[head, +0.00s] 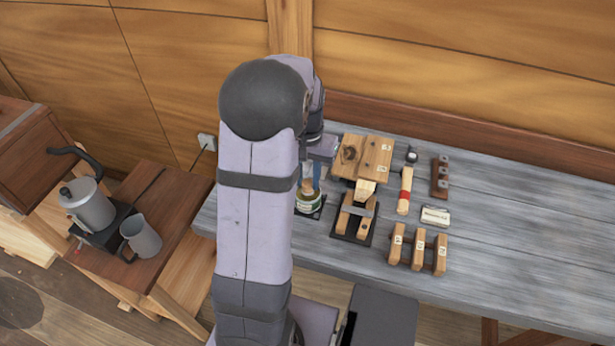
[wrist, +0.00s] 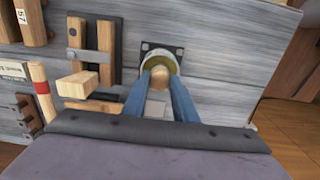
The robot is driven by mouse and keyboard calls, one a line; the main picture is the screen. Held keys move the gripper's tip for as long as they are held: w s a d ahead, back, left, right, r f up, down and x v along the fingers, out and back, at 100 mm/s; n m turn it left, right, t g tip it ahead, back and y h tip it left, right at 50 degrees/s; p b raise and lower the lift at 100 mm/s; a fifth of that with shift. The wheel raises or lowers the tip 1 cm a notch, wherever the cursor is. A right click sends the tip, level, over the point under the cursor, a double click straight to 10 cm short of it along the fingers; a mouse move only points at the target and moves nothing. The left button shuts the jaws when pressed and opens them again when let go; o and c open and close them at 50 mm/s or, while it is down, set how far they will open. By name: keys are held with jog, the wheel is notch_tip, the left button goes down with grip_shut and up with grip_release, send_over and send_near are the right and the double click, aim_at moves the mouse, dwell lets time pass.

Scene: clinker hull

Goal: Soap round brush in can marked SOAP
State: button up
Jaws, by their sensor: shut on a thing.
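A can (head: 309,206) stands on a dark square plate near the left end of the grey bench, partly behind my arm. Its rim also shows in the wrist view (wrist: 158,53). My gripper (wrist: 160,82) points down at the can with its two blue fingers on either side of the round brush (wrist: 160,75). It is shut on the brush, whose pale wooden part shows at the can's mouth. The brush's lower end is hidden, so its depth in the can cannot be told. The can's label is too small to read.
Right of the can are a wooden stand (head: 355,217), a knotty board (head: 375,158) and a red-banded brush (head: 405,192). Several wooden blocks (head: 418,249) stand at the front. A kettle (head: 87,205) and mug (head: 142,237) are left. The bench's right side is clear.

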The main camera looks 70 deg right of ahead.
aim_at(308, 182)
dwell(0.3)
jog(key=shift+r+p, duration=3.15)
jog(key=shift+r, duration=0.3)
